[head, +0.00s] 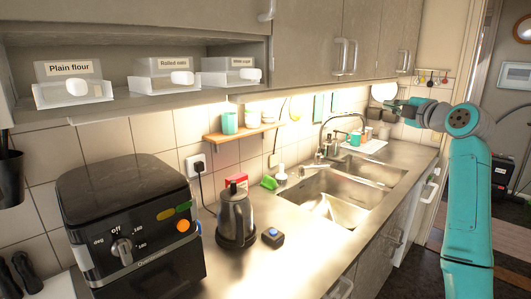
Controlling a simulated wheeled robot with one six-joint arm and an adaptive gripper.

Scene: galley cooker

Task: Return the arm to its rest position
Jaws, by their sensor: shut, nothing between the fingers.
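My arm shows in the head view, teal with dark joints, raised on the right side. My gripper (393,106) is at the arm's upper left end, in the air in front of the far end of the counter and the wall. Its fingers are small and dark in this view, and it is shut with nothing held. It looks clear of the counter and of the wall cupboards. The base of the arm is cut off by the bottom of the picture.
A black cooker (130,215) and a kettle (236,217) stand on the steel counter (275,270). A sink (325,205) lies beyond them. Labelled bins (72,90) sit on a shelf at upper left. A doorway is behind the arm at right.

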